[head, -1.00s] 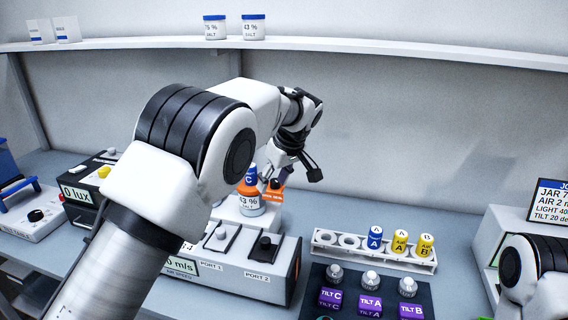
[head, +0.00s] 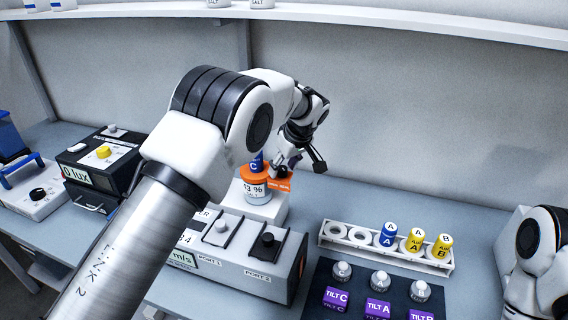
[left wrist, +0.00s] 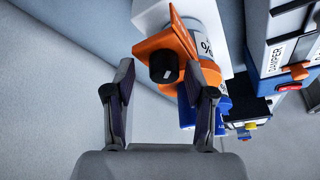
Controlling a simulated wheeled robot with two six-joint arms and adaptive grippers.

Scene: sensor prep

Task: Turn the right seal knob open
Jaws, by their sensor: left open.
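The jar (head: 257,196), labelled 43 % SALT, stands on a white block with an orange collar (head: 250,173) around its top and a blue plug marked C (head: 257,161) above. In the left wrist view a black knob (left wrist: 164,67) with a white mark sits on the orange fitting (left wrist: 184,45). In the head view the knob is not clear behind my gripper. My left gripper (head: 298,167) is beside the jar. Its two fingers (left wrist: 155,72) are open, with the knob showing between the tips, nearer the right finger. I cannot tell whether they touch. My right gripper is out of view.
A grey port box (head: 228,260) stands in front of the jar. A white rack (head: 340,242) with blue and yellow plugs and a dark mat (head: 322,272) with purple TILT blocks lie to the right. A lux box (head: 104,172) is at left. Bench behind the rack is clear.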

